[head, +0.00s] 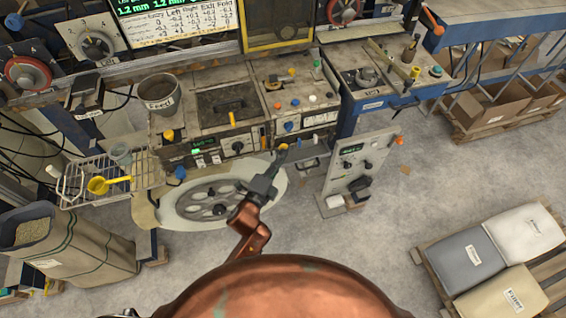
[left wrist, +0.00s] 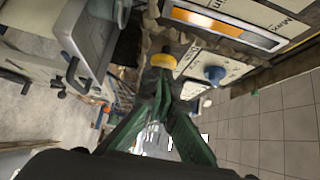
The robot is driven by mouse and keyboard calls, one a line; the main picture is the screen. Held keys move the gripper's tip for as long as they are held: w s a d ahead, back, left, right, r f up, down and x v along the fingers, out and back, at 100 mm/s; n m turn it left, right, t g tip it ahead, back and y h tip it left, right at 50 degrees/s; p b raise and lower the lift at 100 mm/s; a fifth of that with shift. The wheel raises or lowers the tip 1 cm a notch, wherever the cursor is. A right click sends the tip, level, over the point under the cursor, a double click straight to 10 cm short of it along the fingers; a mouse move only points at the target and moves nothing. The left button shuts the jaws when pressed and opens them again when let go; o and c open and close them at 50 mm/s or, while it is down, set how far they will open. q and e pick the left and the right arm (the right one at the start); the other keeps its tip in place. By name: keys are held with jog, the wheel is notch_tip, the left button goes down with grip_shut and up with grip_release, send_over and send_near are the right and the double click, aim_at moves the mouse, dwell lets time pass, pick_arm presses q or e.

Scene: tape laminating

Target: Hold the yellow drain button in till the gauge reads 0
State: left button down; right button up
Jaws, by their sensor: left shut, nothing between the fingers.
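The yellow button (head: 283,146) sticks out low on the front of the bench machine, right of centre. It also shows in the left wrist view (left wrist: 163,60), round and yellow. My left gripper (head: 279,158) is shut and empty, its tips right at the button. In the left wrist view its dark green fingers (left wrist: 161,78) overlap the button's lower edge; I cannot tell whether they press it. An orange-and-white strip (left wrist: 222,28), possibly the gauge, sits above the button there; no reading is legible. My right gripper is not in view.
A blue knob (left wrist: 214,74) sits right of the button in the left wrist view. A grey control panel (head: 358,163) stands to the right. A round pale wheel (head: 190,213) lies left of my arm. Open floor (head: 350,240) lies in front.

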pick_arm(q)
jog(key=shift+w, duration=0.1)
jog(key=shift+w+a+r+p, duration=0.1)
jog(key=shift+w+a+p, duration=0.25)
jog(key=shift+w, duration=0.45)
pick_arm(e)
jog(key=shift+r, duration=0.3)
pick_arm(q)
jog(key=shift+w+a+r, duration=0.1)
dwell(1.5)
dwell(1.6)
jog(key=shift+s+d, duration=0.2)
jog(key=shift+s, duration=0.1)
jog(key=s+d+v, duration=0.1)
jog(key=d+v, duration=0.1)
jog(key=v, duration=1)
jog(key=shift+s+p, duration=0.3)
jog(key=shift+p, duration=0.15)
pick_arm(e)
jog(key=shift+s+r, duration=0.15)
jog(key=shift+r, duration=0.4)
